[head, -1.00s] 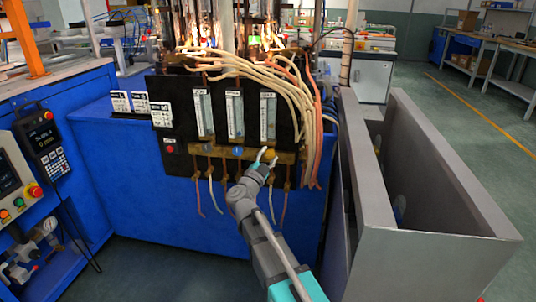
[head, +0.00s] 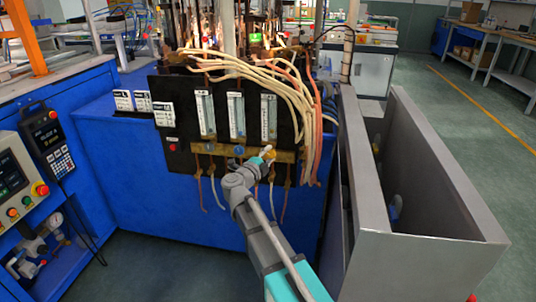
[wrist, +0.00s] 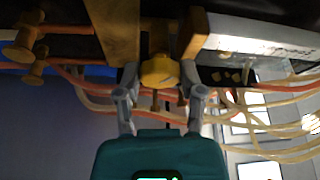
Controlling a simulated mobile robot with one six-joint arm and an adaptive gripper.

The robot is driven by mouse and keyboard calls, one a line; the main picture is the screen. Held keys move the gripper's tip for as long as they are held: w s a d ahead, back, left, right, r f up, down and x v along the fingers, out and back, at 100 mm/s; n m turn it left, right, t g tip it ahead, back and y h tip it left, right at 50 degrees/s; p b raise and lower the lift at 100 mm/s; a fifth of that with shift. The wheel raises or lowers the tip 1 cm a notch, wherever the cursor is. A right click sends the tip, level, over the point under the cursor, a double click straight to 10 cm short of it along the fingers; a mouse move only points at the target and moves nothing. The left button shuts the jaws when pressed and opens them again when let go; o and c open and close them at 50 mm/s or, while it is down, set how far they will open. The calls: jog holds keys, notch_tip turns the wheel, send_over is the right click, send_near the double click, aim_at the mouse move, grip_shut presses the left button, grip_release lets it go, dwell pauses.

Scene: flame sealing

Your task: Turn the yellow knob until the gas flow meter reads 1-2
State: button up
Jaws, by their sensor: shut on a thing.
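The yellow knob (head: 272,154) sits on the brass strip (head: 222,151) below the right-hand flow meter (head: 268,117) on the black panel. In the wrist view the yellow knob (wrist: 159,71) is between my two grey fingers, one on each side. My gripper (wrist: 160,80) is shut on it. In the head view my gripper (head: 267,152) reaches up to the knob from below and partly covers it. The flow meter's scale is too small to read.
Two more flow meters (head: 236,115) (head: 206,114) stand to the left, with a blue knob (head: 238,150) under the middle one. Pale and pink hoses (head: 302,108) hang at the panel's right. A grey metal-walled box (head: 421,247) stands right of my arm.

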jog(key=o, duration=1.1)
jog(key=shift+s, duration=0.1)
